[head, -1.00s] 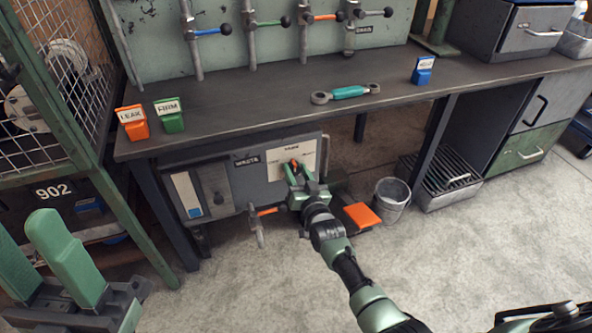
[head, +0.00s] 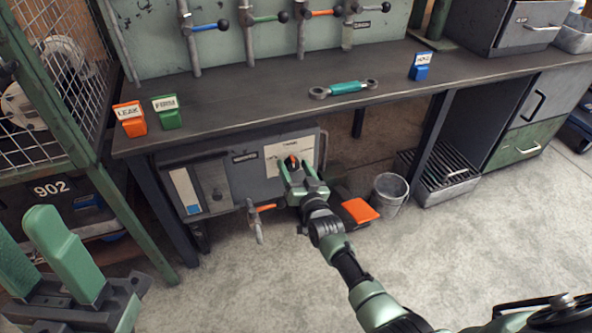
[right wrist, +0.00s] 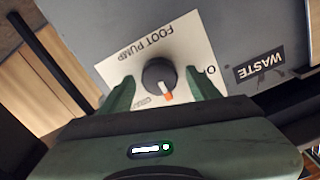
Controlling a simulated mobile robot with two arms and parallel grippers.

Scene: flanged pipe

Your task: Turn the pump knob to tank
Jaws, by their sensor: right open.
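The pump knob (right wrist: 159,76) is round and dark with an orange pointer mark. It sits on a white plate (right wrist: 110,66) lettered FOOT PUMP, upside down in the right wrist view. The pointer there points down and slightly right, towards the gripper's body. In the head view the knob (head: 292,161) shows as a small dark and orange spot below the word TANK. My right gripper (right wrist: 162,88) is open, its green fingers on either side of the knob. I cannot tell whether they touch it. My left gripper (head: 22,225) is open and empty at lower left.
The grey pump box (head: 215,178) is under the workbench (head: 240,97). An orange pedal (head: 360,210) and a bucket (head: 388,193) stand right of my right gripper. A mesh cage (head: 50,90) is at left.

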